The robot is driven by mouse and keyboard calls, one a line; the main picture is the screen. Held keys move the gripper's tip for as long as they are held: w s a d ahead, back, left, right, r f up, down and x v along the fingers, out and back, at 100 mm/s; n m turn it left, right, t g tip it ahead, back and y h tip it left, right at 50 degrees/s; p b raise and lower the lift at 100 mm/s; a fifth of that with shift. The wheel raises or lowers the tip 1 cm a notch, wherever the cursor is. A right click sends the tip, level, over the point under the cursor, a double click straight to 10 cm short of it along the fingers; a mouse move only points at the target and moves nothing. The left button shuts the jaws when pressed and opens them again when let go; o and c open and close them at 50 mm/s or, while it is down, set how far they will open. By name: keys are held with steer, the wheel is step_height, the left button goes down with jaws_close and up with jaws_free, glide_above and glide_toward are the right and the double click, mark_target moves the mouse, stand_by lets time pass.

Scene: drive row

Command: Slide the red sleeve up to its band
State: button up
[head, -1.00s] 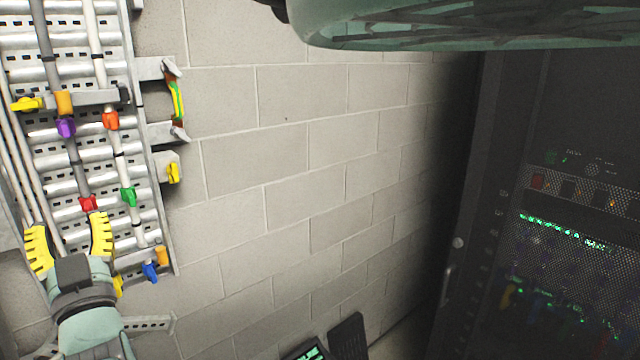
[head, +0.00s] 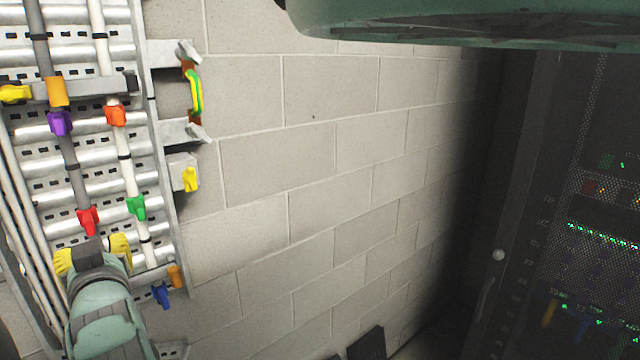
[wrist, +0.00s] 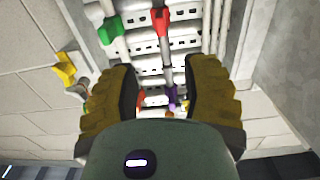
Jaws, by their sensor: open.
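The red sleeve (head: 88,219) sits on a grey vertical cable (head: 71,155) on the wall rack at the left of the head view. A dark band (head: 70,167) circles that cable above it, below a purple sleeve (head: 60,122). My gripper (head: 92,254) is just below the red sleeve in the head view, open, with yellow fingers apart. In the wrist view the red sleeve (wrist: 162,20) shows at the top, beyond the open gripper (wrist: 160,92). The cable runs between the fingers in that picture. I see no contact with the sleeve.
A green sleeve (head: 136,207) and an orange sleeve (head: 115,115) sit on the white cable to the right. A blue clip (head: 161,294) is low on the rack. Brackets with a yellow piece (head: 190,179) stick out at right. A dark cabinet (head: 530,200) stands far right.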

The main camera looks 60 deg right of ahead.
mark_target(87, 215)
steer(key=b+x, duration=0.2)
steer(key=x, duration=0.7)
steer(key=shift+w+a+r, duration=0.15)
steer(key=shift+w, duration=0.05)
steer(key=p+x, duration=0.1)
steer(key=x, duration=0.2)
steer(key=shift+w+p, duration=0.1)
steer(key=shift+p, duration=0.3)
steer(key=shift+p+x, duration=0.65)
steer(key=shift+x, duration=0.35)
steer(key=shift+o, duration=0.3)
steer(key=shift+f, duration=0.2)
jaws_close()
